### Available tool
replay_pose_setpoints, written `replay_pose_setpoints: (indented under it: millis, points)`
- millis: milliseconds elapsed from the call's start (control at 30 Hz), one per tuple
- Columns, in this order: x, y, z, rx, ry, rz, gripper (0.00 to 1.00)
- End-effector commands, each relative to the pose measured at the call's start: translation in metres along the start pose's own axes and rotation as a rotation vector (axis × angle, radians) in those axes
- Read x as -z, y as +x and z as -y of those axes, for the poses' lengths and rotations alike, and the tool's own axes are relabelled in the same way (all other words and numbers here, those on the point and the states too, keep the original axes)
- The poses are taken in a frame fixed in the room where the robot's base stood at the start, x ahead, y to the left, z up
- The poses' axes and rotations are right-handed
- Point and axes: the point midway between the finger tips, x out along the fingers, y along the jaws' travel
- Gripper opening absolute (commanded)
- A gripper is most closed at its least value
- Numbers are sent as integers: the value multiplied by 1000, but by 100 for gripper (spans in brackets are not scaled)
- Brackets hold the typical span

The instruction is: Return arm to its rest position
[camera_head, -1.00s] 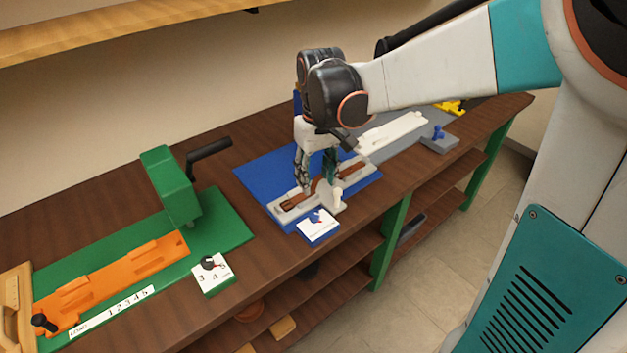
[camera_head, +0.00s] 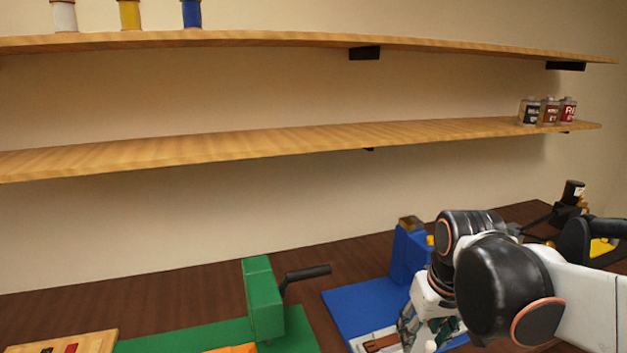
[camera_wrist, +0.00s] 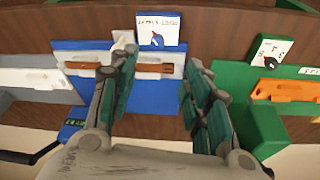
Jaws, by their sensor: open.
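My gripper (camera_wrist: 160,75) is open and empty in the wrist view, its two fingers spread apart. In the head view my gripper (camera_head: 430,312) is at the lower right, over the blue station. A brown strap (camera_wrist: 155,68) lies in a pale fixture (camera_wrist: 70,60) on the blue board (camera_wrist: 150,92); the left finger covers part of it. In the head view the brown strap (camera_head: 382,342) shows only partly at the bottom edge. I cannot tell the exact height of the fingertips above it.
A green press with a black handle (camera_head: 263,300) stands left of the blue station. A blue post (camera_head: 408,255) stands behind my gripper. Two shelves hold spools (camera_head: 130,14) and small tins (camera_head: 550,111). An orange fixture (camera_wrist: 288,90) sits on the green board.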

Motion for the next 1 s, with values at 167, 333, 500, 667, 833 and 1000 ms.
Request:
replay_pose_setpoints:
  millis: [167, 333, 500, 667, 833, 1000]
  points:
    - [-29, -17, 4, -15, 26, -115, 44]
    - [-54, -26, 6, -24, 51, -224, 44]
    - [-73, -29, 8, -29, 72, -314, 44]
    - [-81, -29, 9, -31, 82, -363, 44]
    - [-83, -29, 10, -31, 86, -376, 44]
    - [-83, -29, 10, -31, 86, -375, 44]
